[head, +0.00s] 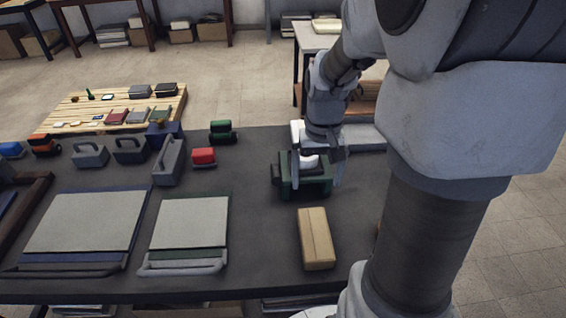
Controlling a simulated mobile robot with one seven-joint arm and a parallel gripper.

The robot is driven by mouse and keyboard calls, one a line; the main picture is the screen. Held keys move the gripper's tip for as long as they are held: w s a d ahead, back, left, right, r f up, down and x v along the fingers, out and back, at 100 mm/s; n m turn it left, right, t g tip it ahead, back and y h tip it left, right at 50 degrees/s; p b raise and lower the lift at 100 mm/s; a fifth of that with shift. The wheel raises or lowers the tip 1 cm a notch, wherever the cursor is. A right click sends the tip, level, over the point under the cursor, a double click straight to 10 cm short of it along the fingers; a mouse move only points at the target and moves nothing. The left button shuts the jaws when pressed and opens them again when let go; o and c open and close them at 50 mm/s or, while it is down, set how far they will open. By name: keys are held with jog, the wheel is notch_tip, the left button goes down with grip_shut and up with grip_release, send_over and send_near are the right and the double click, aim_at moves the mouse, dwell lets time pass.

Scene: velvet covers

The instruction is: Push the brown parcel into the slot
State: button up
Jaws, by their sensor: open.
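The brown parcel (316,239) is a long box with a lengthwise seam, lying flat near the front right of the dark table. My gripper (318,180) is behind the parcel, pointing down with its fingers apart. It is at a dark green object (288,188) with a pale part near its top; the fingers are on either side of it. I cannot tell whether they touch it. The gripper is apart from the parcel. I cannot make out a slot; my arm and gripper cover part of the green object and the table behind it.
Two grey-topped boards with front handles, a blue-edged one (84,222) and a green-edged one (191,222), lie to the left. Grey handled blocks (169,162), a red block (204,157) and a green block (221,131) stand behind. Bare table surrounds the parcel.

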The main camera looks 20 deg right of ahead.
aim_at(312, 214)
notch_tip(312, 214, down, 15)
jog(key=b, duration=0.3)
jog(key=shift+r, duration=0.2)
jog(key=c, duration=1.5)
jog(key=shift+w, duration=0.15)
jog(key=shift+w+d, duration=0.2)
jog(key=shift+w, duration=0.45)
jog(key=shift+w+d, duration=0.2)
jog(key=shift+w, duration=0.45)
jog(key=shift+w+d+p, duration=0.1)
jog(key=shift+w+d, duration=0.1)
jog(key=shift+w, duration=0.5)
jog(key=shift+w+d+p, duration=0.15)
jog(key=shift+w+d, duration=0.05)
jog(key=shift+w, duration=0.55)
jog(key=shift+w+d+p, duration=0.1)
jog(key=shift+w+d, duration=0.1)
jog(key=shift+w, duration=0.5)
jog(key=shift+w+d+r, duration=0.1)
jog(key=shift+w, duration=0.1)
